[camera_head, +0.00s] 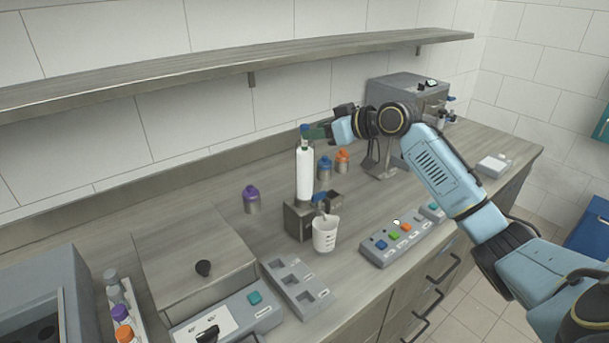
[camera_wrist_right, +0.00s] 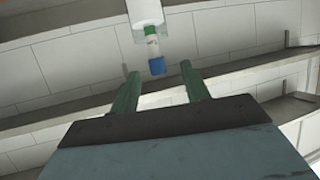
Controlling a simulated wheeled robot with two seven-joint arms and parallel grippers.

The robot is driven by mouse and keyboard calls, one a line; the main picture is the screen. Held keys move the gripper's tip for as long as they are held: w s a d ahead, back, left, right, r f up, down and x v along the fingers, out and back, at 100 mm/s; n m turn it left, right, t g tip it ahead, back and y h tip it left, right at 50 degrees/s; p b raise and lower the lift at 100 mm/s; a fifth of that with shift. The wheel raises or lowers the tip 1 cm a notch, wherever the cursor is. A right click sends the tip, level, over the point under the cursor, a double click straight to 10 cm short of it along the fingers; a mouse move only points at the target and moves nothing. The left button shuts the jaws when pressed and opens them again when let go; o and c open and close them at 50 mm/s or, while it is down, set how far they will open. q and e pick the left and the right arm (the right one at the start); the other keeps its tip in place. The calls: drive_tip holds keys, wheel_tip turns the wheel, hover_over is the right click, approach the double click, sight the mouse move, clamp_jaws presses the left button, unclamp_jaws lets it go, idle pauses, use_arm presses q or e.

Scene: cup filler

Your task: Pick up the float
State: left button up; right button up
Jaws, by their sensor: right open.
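The float appears to be the small piece with a blue top (camera_head: 304,128) rising from the upright white cylinder (camera_head: 304,173). In the right wrist view its blue end (camera_wrist_right: 157,66) and pale stem with a green band show below the white cylinder (camera_wrist_right: 146,16). My right gripper (camera_head: 314,132) is level with the blue top, reaching in from the right. In the wrist view its two green fingers (camera_wrist_right: 160,72) are apart, with the blue end in line with the gap near the fingertips. I cannot tell if they touch. My left gripper is out of view.
The cylinder stands on a dark block (camera_head: 297,222), with a white cup (camera_head: 325,234) in front. Blue (camera_head: 324,170), orange (camera_head: 342,161) and purple (camera_head: 251,199) capped bottles stand nearby. A button panel (camera_head: 400,240) is at the front right. A shelf (camera_head: 220,66) runs above.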

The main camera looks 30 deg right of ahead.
drive_tip(key=shift+d+p+x, duration=0.2)
drive_tip(key=shift+p+x, duration=0.2)
drive_tip(key=shift+x, duration=2.35)
clamp_jaws()
